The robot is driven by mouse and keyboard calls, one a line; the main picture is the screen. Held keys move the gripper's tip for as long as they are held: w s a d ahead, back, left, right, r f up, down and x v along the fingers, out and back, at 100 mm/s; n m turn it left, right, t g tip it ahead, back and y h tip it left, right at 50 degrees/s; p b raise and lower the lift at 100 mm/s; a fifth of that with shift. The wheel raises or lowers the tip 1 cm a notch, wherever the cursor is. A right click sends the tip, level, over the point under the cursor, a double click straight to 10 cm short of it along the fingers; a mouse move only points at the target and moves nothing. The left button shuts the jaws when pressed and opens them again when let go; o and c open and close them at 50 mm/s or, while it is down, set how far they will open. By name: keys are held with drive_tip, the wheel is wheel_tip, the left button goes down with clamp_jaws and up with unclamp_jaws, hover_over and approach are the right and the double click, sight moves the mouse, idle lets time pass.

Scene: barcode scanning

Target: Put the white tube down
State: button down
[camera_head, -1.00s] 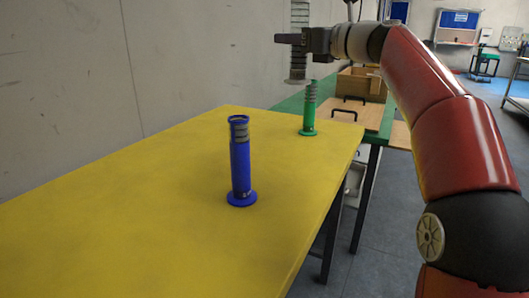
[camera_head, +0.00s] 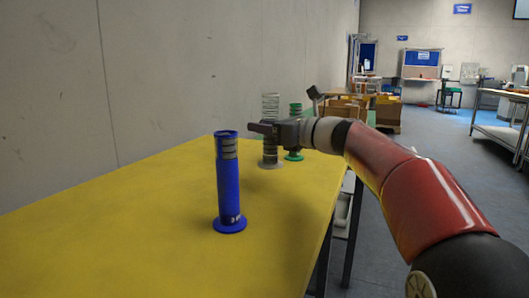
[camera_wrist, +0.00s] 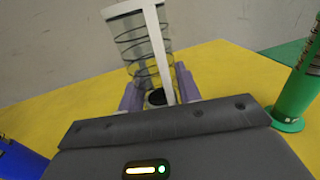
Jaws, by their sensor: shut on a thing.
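The white tube (camera_head: 270,108), pale and ringed with dark bands, stands upright near the far end of the yellow table (camera_head: 120,220). My gripper (camera_head: 264,128) is shut around its middle. Its grey base is at about table level; I cannot tell whether it touches. In the wrist view the white tube (camera_wrist: 142,50) rises between my fingers, with a white T-shaped strip in front of it; its foot is hidden.
A blue tube (camera_head: 228,185) stands upright nearer on the table. A green tube (camera_head: 295,128) stands just behind and right of the white one. The left and front of the table are clear. A concrete wall (camera_head: 180,70) borders the left.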

sight(264, 144)
drive_tip(key=shift+f+b, duration=0.65)
drive_tip(key=shift+f, duration=1.5)
drive_tip(key=c, duration=1)
unclamp_jaws()
drive_tip(key=shift+f, duration=0.1)
drive_tip(key=v, duration=1.2)
